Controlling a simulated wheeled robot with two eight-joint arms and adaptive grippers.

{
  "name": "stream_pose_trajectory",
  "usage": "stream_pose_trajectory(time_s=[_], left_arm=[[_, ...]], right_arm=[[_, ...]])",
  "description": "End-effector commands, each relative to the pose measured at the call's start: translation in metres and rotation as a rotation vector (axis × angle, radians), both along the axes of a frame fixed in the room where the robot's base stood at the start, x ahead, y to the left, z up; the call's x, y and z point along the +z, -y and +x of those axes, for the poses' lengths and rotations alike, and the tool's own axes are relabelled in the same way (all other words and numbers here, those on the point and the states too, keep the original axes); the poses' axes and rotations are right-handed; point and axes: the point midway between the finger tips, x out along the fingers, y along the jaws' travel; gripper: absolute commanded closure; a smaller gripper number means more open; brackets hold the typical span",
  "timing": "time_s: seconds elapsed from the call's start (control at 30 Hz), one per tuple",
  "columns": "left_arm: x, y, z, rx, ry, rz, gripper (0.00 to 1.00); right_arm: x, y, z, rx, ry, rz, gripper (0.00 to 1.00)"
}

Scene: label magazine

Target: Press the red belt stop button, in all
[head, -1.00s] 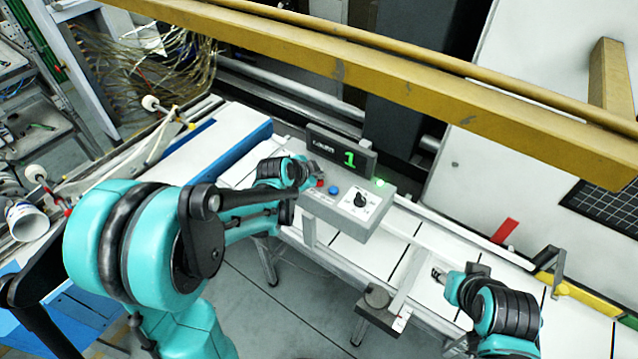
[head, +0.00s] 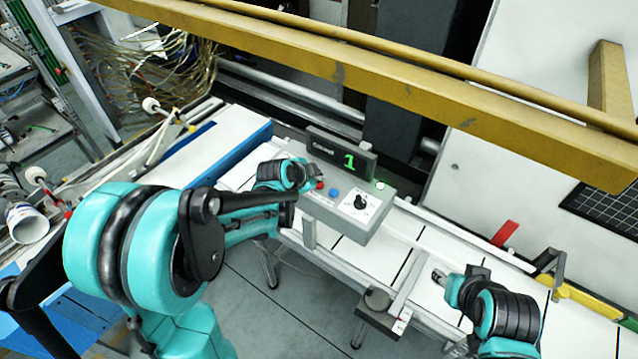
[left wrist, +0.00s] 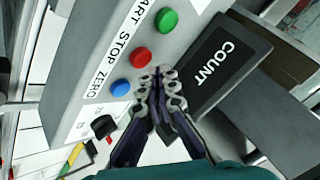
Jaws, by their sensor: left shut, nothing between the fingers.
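The red stop button (head: 320,184) is on the grey control box (head: 333,213), and it also shows in the left wrist view (left wrist: 140,57) between a green button (left wrist: 167,21) and a blue button (left wrist: 120,88), beside the word STOP. My left gripper (left wrist: 160,75) is shut and empty. Its fingertips are close to the red button, a little to its right in the wrist view; I cannot tell whether they touch it. My right gripper (head: 437,274) is over the belt at the lower right, away from the box; its jaws are too small to read.
A dark counter display (head: 341,155) showing a green 1 stands behind the buttons. A black knob (head: 361,201) and a lit lamp (head: 380,185) are on the box's right part. A yellow beam (head: 390,85) crosses above. The white belt (head: 390,257) runs below.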

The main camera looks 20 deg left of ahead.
Motion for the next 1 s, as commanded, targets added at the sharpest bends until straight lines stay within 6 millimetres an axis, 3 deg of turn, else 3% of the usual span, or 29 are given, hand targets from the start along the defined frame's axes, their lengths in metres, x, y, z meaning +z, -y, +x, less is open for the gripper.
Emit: stream_pose_trajectory(time_s=[1.0], left_arm=[[-0.010, 0.000, 0.000, 0.000, 0.000, 0.000, 1.00]], right_arm=[[-0.011, 0.000, 0.000, 0.000, 0.000, 0.000, 0.60]])
